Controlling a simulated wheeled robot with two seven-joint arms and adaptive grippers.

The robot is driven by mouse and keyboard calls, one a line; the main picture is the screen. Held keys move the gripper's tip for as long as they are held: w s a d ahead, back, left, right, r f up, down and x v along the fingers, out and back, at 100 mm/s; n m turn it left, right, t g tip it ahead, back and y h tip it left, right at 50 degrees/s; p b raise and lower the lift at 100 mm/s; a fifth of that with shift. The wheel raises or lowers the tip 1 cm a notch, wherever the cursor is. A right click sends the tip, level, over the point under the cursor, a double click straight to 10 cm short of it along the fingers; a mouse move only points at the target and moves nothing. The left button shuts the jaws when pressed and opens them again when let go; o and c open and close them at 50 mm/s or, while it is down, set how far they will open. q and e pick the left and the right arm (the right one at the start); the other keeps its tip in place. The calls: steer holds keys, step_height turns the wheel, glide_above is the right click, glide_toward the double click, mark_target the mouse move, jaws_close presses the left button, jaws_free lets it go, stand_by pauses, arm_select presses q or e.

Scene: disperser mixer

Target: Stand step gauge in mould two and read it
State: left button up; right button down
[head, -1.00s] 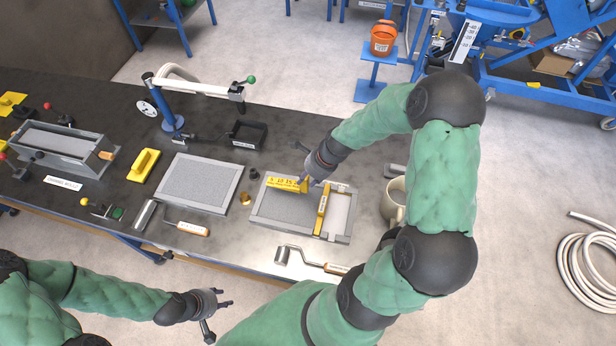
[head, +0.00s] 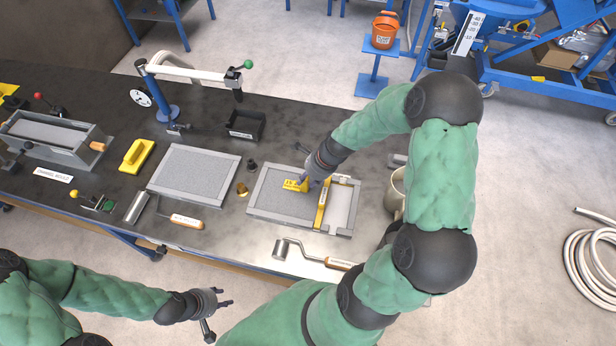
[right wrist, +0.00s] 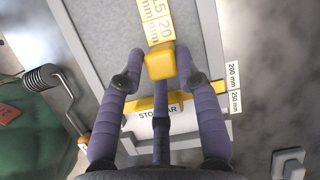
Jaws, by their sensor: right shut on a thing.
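The yellow step gauge (head: 294,185) is in my right gripper (head: 312,181), over the grey surface of the right-hand mould (head: 258,214). In the right wrist view the gauge's yellow block (right wrist: 160,62) sits between the fingers (right wrist: 160,78), with a strip marked 15 and 20 mm beyond it. I cannot tell whether its foot touches the surface. A yellow stop bar (head: 322,205) lies across the mould, right of the gauge. My left gripper (head: 220,304) is open and empty in front of the bench.
A second filled mould (head: 195,175) lies to the left, with a small brass piece (head: 242,189) between the moulds. A roller (head: 280,249) lies in front, a mug (head: 397,190) stands right, and a black tray (head: 245,126) is behind.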

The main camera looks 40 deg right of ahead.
steer(key=shift+f, duration=0.1)
stand_by(0.6)
steer(key=c, duration=0.8)
jaws_free()
steer(key=v, duration=1.2)
